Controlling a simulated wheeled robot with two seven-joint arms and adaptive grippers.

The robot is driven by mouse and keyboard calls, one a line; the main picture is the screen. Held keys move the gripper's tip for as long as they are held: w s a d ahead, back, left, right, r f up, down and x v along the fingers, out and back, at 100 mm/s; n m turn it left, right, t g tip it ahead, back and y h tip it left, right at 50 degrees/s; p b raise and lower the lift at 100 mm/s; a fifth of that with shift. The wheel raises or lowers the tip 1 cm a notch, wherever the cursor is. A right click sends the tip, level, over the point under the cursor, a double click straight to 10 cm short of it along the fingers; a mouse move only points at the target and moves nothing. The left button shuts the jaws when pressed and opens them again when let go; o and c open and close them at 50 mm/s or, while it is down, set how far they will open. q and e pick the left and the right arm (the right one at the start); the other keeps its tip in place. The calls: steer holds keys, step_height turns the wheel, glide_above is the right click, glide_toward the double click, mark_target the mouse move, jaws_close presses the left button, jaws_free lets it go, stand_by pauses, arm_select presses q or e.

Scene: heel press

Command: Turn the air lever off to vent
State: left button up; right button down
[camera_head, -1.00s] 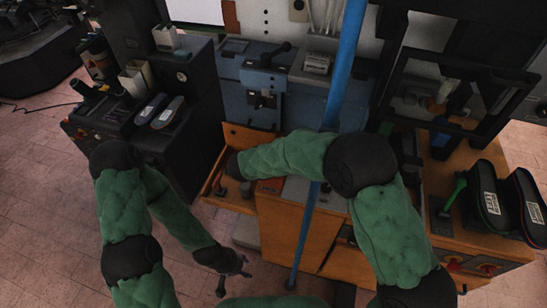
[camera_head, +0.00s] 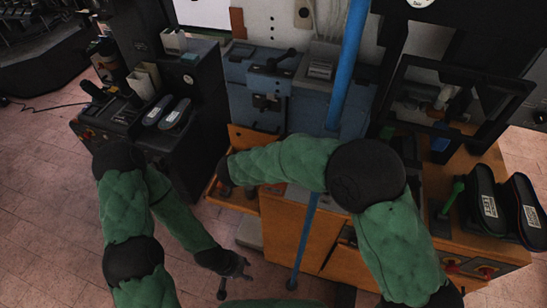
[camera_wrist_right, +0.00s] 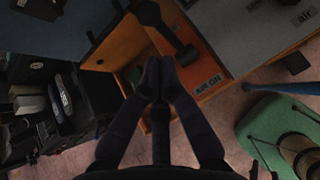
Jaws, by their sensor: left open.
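The air lever (camera_wrist_right: 172,32) is a black bar with a round knob, seen in the right wrist view over an orange-red plate (camera_wrist_right: 200,75) marked "AIR ON". My right gripper (camera_wrist_right: 159,72) points at the plate, its two dark fingertips together just below the lever in the picture. I see nothing between them, and cannot tell whether they touch the lever. In the head view my right arm hides the lever, and its gripper is mostly hidden by the forearm. My left gripper (camera_head: 236,276) is open and empty, low over the floor.
A blue post (camera_head: 345,70) rises beside my right forearm. The tiled floor (camera_head: 60,230) at lower left is clear.

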steer(key=r, duration=0.1)
steer(key=s+a+r, duration=0.1)
steer(key=r, duration=0.1)
steer(key=r+p, duration=0.1)
steer(key=r, duration=0.1)
steer(key=shift+s+a, duration=0.2)
steer(key=shift+s, duration=0.15)
